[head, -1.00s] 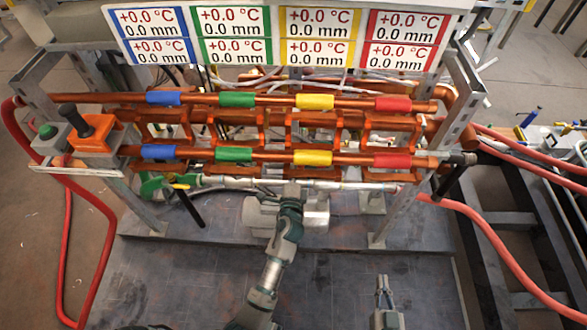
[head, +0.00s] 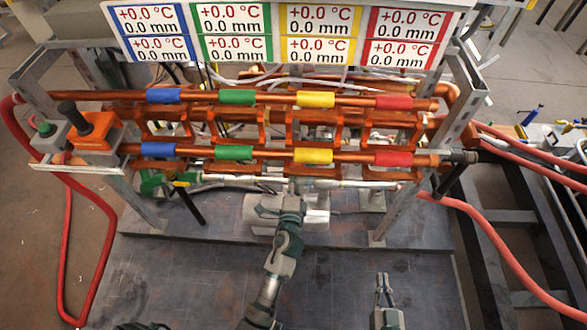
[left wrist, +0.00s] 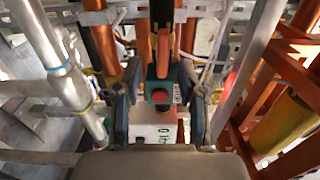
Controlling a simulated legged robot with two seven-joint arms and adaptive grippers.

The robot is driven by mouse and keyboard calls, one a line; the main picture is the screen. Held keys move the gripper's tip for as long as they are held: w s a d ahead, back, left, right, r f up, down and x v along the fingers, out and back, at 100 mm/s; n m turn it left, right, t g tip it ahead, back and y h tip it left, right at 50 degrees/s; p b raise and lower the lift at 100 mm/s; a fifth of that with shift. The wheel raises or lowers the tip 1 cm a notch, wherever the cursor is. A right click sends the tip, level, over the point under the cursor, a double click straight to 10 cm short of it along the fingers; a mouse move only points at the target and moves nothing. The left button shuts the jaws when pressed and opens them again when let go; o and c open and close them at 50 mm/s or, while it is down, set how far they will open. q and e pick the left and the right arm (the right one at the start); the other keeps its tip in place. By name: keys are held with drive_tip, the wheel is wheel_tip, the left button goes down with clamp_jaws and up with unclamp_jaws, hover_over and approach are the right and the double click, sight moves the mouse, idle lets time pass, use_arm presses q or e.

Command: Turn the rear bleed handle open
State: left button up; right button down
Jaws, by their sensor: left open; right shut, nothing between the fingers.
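A black lever handle (head: 190,205) hangs tilted downward beside a green valve body (head: 151,184) at the lower left of the pipe rack. Another black lever (head: 448,181) slants down at the rack's right end. I cannot tell which one is the rear bleed handle. My left gripper (head: 262,209) is below the lower copper pipe, right of the left lever and apart from it. My right gripper (head: 382,282) is shut and empty over the floor plate.
Copper pipes with coloured bands (head: 235,152) cross above my left gripper. Red hoses (head: 108,240) run down both sides. The dark floor plate (head: 170,285) is clear at the front left.

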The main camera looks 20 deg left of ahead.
use_arm(q)
drive_tip(key=v, duration=0.7)
drive_tip(key=shift+s, duration=0.1)
